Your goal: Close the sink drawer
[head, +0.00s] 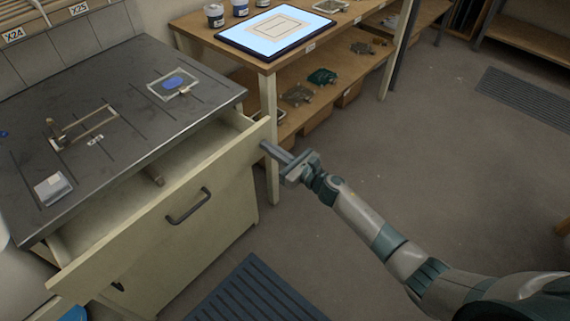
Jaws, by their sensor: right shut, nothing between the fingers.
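The sink drawer (160,215) is a pale cream drawer with a dark bar handle (188,206). It is pulled out from under the dark worktop (120,150), and part of its inside shows. My right gripper (266,147) is shut and empty. Its fingertips are at the right end of the drawer front, near the top edge; I cannot tell whether they touch it. My left gripper is not in view.
On the worktop lie a clear dish with blue in it (173,84), a metal and wood tool (85,128) and a small clear box (52,188). A wooden shelf (283,62) with a tablet (276,29) stands behind.

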